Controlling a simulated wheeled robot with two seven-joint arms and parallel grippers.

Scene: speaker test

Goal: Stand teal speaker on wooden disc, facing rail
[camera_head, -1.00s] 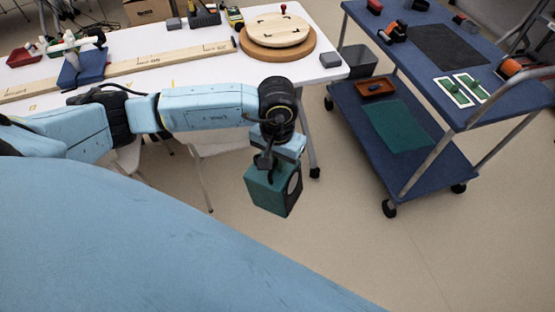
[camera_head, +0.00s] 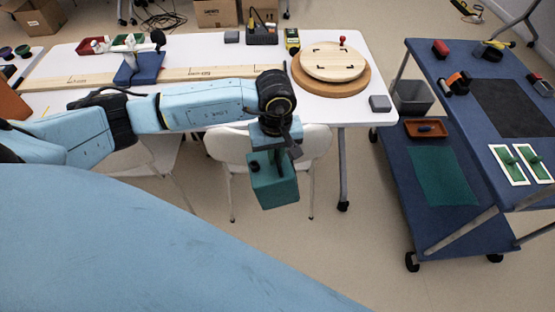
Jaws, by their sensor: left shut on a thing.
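The teal speaker (camera_head: 274,187) is a box held in my left gripper (camera_head: 272,153), which is shut on its upper part. It hangs over the floor in front of the white table, with a small dark round spot on its left side. The wooden disc (camera_head: 332,61) is pale, with dark corner marks and a red knob, and lies on a darker round board (camera_head: 330,86) at the table's right end. The wooden rail (camera_head: 210,73) lies along the table, left of the disc. My right gripper is not in view.
The white table (camera_head: 365,100) carries a grey block (camera_head: 380,103), a blue stand (camera_head: 138,68) and a yellow-green device (camera_head: 292,41). A white chair (camera_head: 228,146) stands behind the speaker.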

